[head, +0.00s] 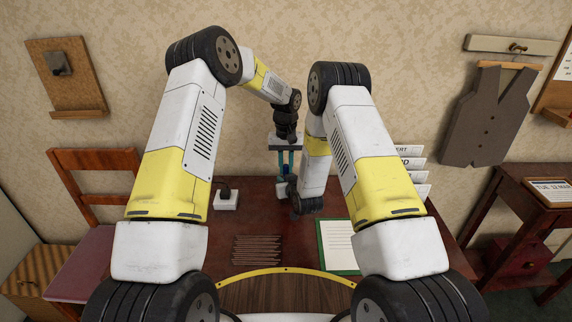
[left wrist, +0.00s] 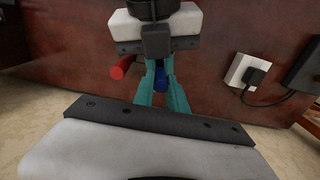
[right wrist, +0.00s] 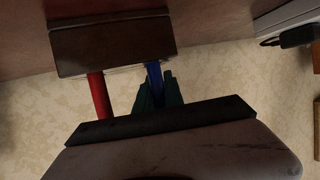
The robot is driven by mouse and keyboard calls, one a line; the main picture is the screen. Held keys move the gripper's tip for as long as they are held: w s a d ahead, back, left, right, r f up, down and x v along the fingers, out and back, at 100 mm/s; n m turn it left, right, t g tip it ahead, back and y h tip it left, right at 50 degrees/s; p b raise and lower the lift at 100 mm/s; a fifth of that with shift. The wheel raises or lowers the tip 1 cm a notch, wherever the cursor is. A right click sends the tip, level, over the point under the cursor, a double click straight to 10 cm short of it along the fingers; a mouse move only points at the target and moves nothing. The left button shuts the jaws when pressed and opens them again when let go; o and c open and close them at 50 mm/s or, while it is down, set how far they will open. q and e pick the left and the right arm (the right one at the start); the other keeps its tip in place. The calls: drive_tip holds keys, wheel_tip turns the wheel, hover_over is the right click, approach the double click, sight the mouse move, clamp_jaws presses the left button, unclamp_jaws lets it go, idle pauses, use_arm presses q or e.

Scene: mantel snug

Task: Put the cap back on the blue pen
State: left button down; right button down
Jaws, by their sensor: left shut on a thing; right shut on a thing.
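My left gripper (head: 284,152) points down over the desk, and my right gripper (head: 284,176) faces it from below; their teal fingers nearly meet. Both are shut. Blue shows between the fingers in the left wrist view, and the blue pen (right wrist: 153,75) shows above the fingers in the right wrist view. The left, upper fingers appear to close on the cap and the right ones on the pen. The fingers hide the cap, and I cannot tell whether cap and pen touch.
A red cylinder (left wrist: 121,69), perhaps another pen, stands close beside the fingers. A dark brown block (right wrist: 110,45) is right behind the pens. A white socket box (head: 226,199) with a black plug is on the desk. A green-edged paper (head: 337,245) lies nearer me.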

use_arm(q)
drive_tip(key=shift+f, duration=0.65)
idle(0.5)
drive_tip(key=c, duration=1.3)
unclamp_jaws()
drive_tip(key=shift+o, duration=0.2)
drive_tip(key=shift+r, duration=0.1)
wheel_tip(320, 180, up, 12)
drive_tip(key=shift+f, duration=0.1)
use_arm(e)
drive_tip(key=c, duration=1.4)
unclamp_jaws()
drive_tip(key=shift+o, duration=0.2)
